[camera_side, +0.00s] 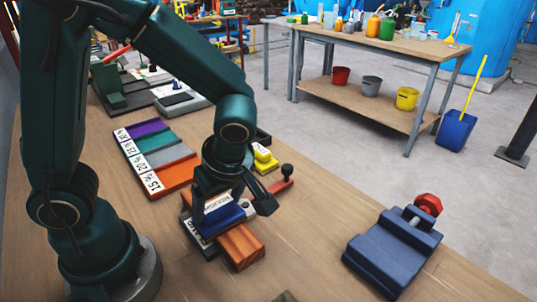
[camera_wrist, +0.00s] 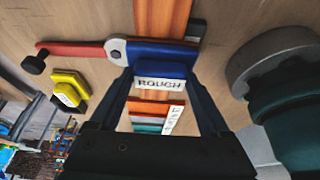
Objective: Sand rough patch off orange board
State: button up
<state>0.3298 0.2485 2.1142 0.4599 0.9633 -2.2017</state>
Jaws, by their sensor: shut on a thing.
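My gripper (camera_wrist: 160,88) points down over the orange-brown wooden board. It is shut on a blue block (camera_wrist: 160,70) with a white label reading ROUGH. The board (camera_side: 240,246) lies on the bench in the side view, its near end sticking out from under my gripper (camera_side: 224,203). In the wrist view the board (camera_wrist: 163,16) runs up past the block. A blue piece (camera_wrist: 165,52) lies across the board just beyond the block. The surface beneath the block and any rough patch are hidden.
A red handle (camera_wrist: 75,47) with a dark knob sits beside the board. Coloured strips (camera_side: 160,158) with white labels lie behind. A yellow block (camera_side: 264,158) is near. A blue vice (camera_side: 392,250) with a red knob stands right; bench between is clear.

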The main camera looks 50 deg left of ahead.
aim_at(226, 222)
jog(key=shift+a, duration=4.1)
jog(key=shift+d, duration=5.75)
jog(key=shift+d+r, duration=0.1)
jog(key=shift+r, duration=0.05)
notch_tip(226, 222, up, 8)
